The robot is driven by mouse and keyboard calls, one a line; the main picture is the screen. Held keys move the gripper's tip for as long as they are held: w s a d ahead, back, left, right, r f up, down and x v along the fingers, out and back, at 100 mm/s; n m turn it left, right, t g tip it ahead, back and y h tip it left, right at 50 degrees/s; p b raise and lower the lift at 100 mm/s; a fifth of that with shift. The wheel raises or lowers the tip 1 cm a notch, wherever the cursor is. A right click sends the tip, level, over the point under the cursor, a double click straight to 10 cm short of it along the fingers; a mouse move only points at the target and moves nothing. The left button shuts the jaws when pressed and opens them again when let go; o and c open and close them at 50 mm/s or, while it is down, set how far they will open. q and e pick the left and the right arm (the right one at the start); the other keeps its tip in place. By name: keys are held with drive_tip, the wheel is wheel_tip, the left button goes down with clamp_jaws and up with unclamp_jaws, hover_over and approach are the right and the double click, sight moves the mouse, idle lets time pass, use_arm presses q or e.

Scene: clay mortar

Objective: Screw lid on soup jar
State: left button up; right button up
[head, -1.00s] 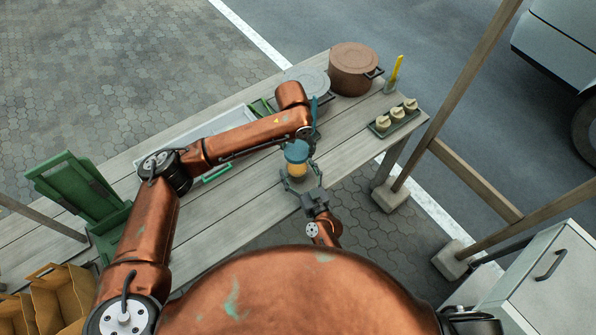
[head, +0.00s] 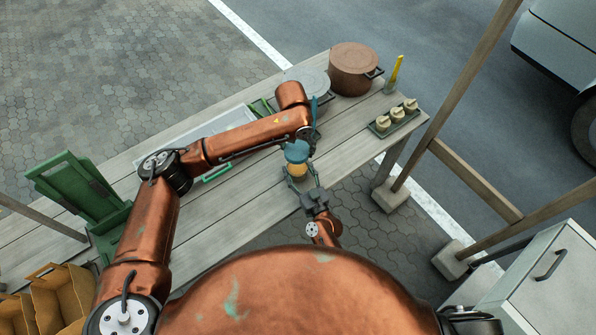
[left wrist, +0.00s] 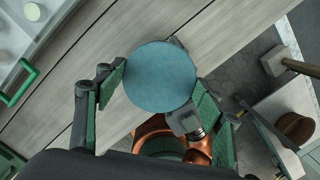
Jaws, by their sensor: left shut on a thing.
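The soup jar (head: 297,170) stands upright near the table's front edge, with an orange-yellow body. The round blue lid (head: 296,151) is at its top; whether it is seated on the thread cannot be seen. The lid also shows from above in the left wrist view (left wrist: 160,76), hiding the jar. My left gripper (left wrist: 160,95) is above the jar, its green-padded fingers on either side of the lid and shut on it. My right gripper (head: 302,179) reaches in low from the front, its fingers on either side of the jar; whether they touch it is unclear.
A brown pot (head: 353,68) and a grey-lidded pot (head: 303,76) stand at the back. A green tray (head: 394,124) with pale items is at the right end. A white tray (head: 222,122) lies behind my left arm. The front planks left of the jar are clear.

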drive_tip(key=c, duration=0.5)
use_arm(q)
drive_tip(key=shift+f, duration=2.5)
use_arm(e)
drive_tip(key=shift+o, duration=0.2)
use_arm(q)
drive_tip(key=shift+f, duration=0.1)
drive_tip(key=shift+d+f, duration=0.1)
drive_tip(key=shift+f, duration=0.7)
drive_tip(key=shift+f, duration=0.55)
use_arm(e)
clamp_jaws()
use_arm(q)
drive_tip(key=m, duration=0.6)
drive_tip(key=shift+w+m+h, duration=0.1)
drive_tip(key=shift+m+h, duration=0.2)
drive_tip(key=shift+m, duration=0.1)
